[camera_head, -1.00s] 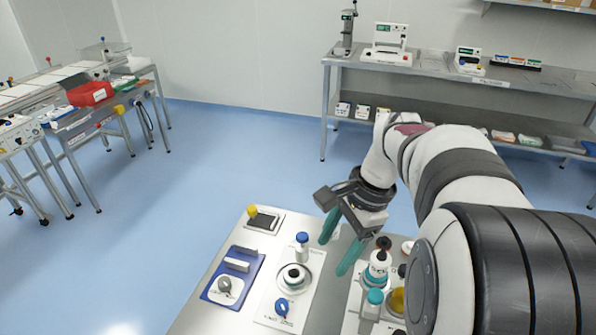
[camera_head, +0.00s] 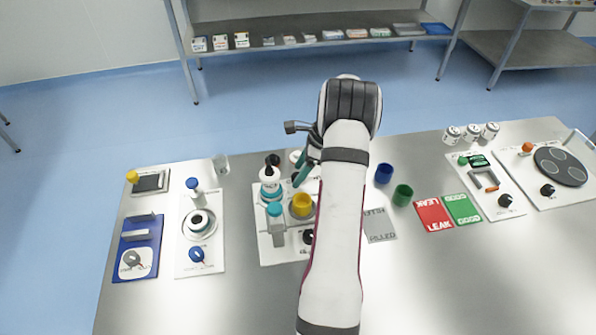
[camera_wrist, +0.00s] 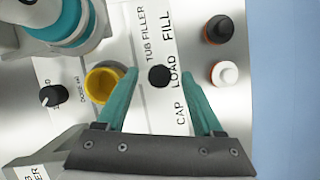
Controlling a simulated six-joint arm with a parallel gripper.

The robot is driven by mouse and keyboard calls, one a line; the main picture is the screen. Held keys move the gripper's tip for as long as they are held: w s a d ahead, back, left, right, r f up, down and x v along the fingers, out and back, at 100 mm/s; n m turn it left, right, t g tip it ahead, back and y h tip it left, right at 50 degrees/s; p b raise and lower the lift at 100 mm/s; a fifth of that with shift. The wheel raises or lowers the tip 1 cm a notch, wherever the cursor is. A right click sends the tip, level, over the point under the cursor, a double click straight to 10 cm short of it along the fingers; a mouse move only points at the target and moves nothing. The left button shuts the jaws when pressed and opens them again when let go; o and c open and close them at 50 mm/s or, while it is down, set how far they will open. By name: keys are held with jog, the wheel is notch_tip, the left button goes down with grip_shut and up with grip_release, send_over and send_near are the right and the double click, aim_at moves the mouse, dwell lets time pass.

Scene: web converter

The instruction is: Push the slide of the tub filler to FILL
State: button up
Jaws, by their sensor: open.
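The tub filler (camera_head: 287,253) is a white panel on the bench with a teal-and-white dispenser (camera_head: 270,185), a yellow cup (camera_head: 302,205) and a dose knob (camera_wrist: 52,96). Its slide shows in the wrist view as a round black knob (camera_wrist: 159,76) beside the printed words CAP, LOAD and FILL. The knob is level with LOAD; FILL (camera_wrist: 167,26) is further up the picture. My gripper (camera_wrist: 160,74) is open, its teal fingertips apart on either side of the knob. Whether they touch it or how high they are I cannot tell. In the head view my arm hides part of the panel.
A black button (camera_wrist: 219,29) and a white button (camera_wrist: 226,73) stand right of the slide labels. Blue (camera_head: 384,173) and green (camera_head: 402,195) cups stand right of my arm. A panel with a blue knob (camera_head: 196,254) lies to the left. The front right bench is clear.

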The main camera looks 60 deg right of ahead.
jog(key=shift+w+a+f, duration=0.1)
jog(key=shift+w+f, duration=0.1)
jog(key=shift+f, duration=0.2)
grip_shut()
dwell(1.2)
